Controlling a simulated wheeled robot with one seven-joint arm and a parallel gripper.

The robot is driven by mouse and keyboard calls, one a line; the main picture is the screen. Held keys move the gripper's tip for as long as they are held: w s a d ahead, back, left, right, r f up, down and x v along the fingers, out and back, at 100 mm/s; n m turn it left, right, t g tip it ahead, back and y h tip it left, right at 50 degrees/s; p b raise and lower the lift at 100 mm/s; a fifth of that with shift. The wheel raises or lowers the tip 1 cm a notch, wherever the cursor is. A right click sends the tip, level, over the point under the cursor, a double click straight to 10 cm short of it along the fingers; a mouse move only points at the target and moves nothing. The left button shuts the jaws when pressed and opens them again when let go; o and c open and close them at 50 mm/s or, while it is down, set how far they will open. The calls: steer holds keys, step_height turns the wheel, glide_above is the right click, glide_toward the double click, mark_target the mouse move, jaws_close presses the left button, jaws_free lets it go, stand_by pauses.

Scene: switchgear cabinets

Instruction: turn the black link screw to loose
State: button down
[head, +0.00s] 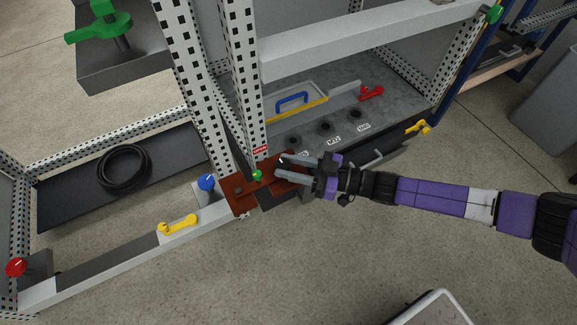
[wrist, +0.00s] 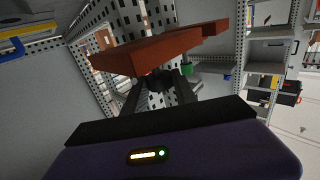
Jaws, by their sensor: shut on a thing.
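The black link screw (wrist: 157,80) sits between my two fingers in the wrist view, under the red-brown link bar (wrist: 160,48). My gripper (wrist: 158,92) is shut on it. In the head view my gripper (head: 280,168) reaches from the right over the red-brown bar (head: 240,188) at the foot of a perforated post. The black screw is mostly hidden by the fingers there, and its turn angle cannot be told. A green screw (head: 257,175) stands on the bar just left of the fingertips; it also shows in the wrist view (wrist: 187,68).
A blue knob (head: 207,183) and a yellow handle (head: 178,224) are left of the bar. Perforated posts (head: 243,75) rise close behind my gripper. A grey shelf with a red handle (head: 370,92) and a blue handle (head: 292,101) lies behind. The floor in front is mostly clear.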

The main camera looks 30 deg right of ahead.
steer(key=n+g+y, duration=0.1)
steer(key=g, duration=0.1)
steer(key=n+g+y, duration=0.1)
steer(key=n+g, duration=0.1)
steer(key=n+g+y, duration=0.1)
steer(key=shift+w+d+n+g+y, duration=0.2)
steer(key=shift+w+n+g+y, duration=0.1)
steer(key=shift+w+g, duration=0.1)
steer(key=shift+n+g+y, duration=0.6)
steer(key=shift+n+g, duration=0.7)
steer(key=shift+g, duration=0.8)
steer(key=shift+w+d+n+g, duration=0.1)
steer(key=shift+n+g, duration=0.5)
steer(key=shift+g, duration=0.4)
steer(key=c, duration=1)
jaws_free()
